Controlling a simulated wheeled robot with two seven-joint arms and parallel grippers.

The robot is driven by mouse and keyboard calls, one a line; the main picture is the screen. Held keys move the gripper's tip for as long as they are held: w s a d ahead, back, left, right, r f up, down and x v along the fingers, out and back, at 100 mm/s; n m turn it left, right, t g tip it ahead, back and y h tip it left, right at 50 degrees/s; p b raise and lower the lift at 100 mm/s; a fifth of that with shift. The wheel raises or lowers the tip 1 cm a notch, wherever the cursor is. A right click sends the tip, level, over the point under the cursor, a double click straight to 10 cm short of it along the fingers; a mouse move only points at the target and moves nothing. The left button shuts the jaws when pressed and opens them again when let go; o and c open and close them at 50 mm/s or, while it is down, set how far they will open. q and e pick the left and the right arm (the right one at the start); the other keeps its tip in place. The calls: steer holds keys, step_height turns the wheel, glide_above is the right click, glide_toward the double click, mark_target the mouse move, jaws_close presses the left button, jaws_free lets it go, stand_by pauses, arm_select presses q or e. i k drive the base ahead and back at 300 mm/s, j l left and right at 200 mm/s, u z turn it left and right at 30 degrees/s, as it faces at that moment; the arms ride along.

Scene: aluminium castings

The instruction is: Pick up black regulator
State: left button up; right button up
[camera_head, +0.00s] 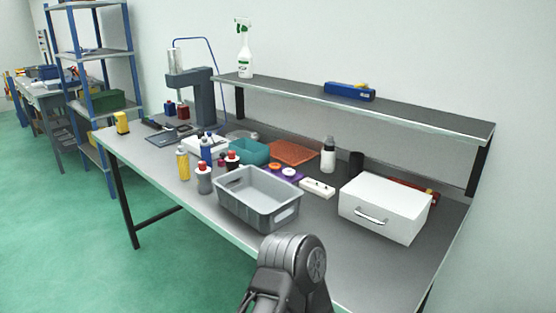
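I cannot clearly pick out a black regulator. A small black upright cylinder (356,162) stands behind the white box, and its lower part is hidden. A dark, long object (152,124) lies at the left of the bench near the press. I cannot tell whether either is the regulator. A dark joint of my own arm shows at the bottom centre, in front of the bench edge. No gripper fingers show, and no held object is visible.
A grey bin (258,222) stands at the bench's front edge. A white box with a handle (385,208) stands right of it. Several bottles, a teal container (249,152) and an orange tray (294,152) crowd the middle. A raised shelf (400,112) runs along the back.

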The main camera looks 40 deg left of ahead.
mark_target(231, 165)
steer(key=j+z, duration=0.1)
steer(key=j, duration=0.35)
steer(key=k+j, duration=0.15)
steer(key=j, duration=0.25)
steer(key=k+j+z, duration=0.15)
steer(key=j, duration=0.3)
steer(key=j+z, duration=0.1)
steer(key=j, duration=0.3)
steer(key=k+j, duration=0.15)
steer(key=j, duration=0.25)
steer(key=k+j+z, duration=0.15)
steer(key=j, duration=0.25)
steer(key=k+j, duration=0.1)
steer(key=j, duration=0.3)
steer(key=k+j+z, duration=0.15)
steer(key=j, duration=0.25)
